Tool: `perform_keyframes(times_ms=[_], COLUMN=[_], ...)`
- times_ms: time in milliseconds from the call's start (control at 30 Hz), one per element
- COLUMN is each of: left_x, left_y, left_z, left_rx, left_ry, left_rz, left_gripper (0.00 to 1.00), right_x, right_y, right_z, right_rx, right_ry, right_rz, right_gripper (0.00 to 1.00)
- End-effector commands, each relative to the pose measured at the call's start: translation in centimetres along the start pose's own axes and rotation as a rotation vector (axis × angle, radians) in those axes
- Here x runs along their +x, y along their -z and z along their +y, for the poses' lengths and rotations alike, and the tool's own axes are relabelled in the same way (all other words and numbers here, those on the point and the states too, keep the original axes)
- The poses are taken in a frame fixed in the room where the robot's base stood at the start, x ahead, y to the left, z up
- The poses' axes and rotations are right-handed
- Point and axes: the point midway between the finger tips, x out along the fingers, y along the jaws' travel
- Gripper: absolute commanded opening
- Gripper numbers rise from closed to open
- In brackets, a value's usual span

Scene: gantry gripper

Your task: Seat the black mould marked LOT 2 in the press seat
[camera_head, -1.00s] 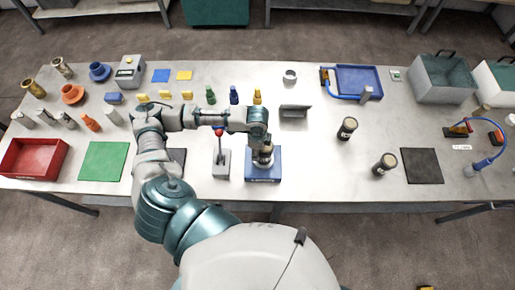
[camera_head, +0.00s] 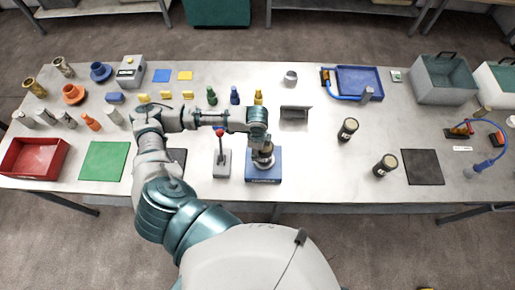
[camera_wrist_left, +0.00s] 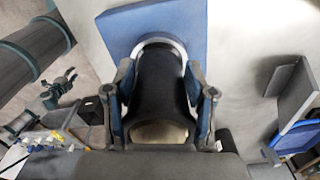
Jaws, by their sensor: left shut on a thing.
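My left gripper (camera_head: 263,158) is shut on a black cylindrical mould (camera_wrist_left: 160,88), with one finger on each side of it in the left wrist view. The mould's near end is a tan-grey face; no LOT mark can be read on it. Its far end meets a pale round ring (camera_wrist_left: 178,44), the press seat, on a blue base (camera_wrist_left: 120,32). The base also shows in the head view (camera_head: 263,177), under the gripper. The gripper hides most of the mould there, and I cannot tell how deep it sits. My right gripper is not in view.
A red-knobbed lever (camera_head: 221,160) stands just left of the press. Two other dark labelled cylinders (camera_head: 347,129) (camera_head: 385,165) stand to its right, near a black mat (camera_head: 422,167). A grey angled plate (camera_head: 295,113) is behind. The table between the press and the cylinders is clear.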

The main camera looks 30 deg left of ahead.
Motion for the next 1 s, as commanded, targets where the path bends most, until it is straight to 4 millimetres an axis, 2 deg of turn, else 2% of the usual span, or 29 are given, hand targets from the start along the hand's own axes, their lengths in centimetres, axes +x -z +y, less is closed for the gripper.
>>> perform_keyframes(times_ms=[567,1000], left_x=[-0.1,0.81], left_y=[0.04,0.05], left_z=[-0.11,-0.08], left_rx=[0.0,-0.001], left_ry=[0.003,0.001], left_rz=[0.002,0.002], left_gripper=[0.0,0.0], right_x=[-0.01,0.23], right_y=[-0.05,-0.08], right_z=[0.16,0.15], right_rx=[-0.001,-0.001], right_ry=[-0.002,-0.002], right_rz=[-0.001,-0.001], right_gripper=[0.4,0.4])
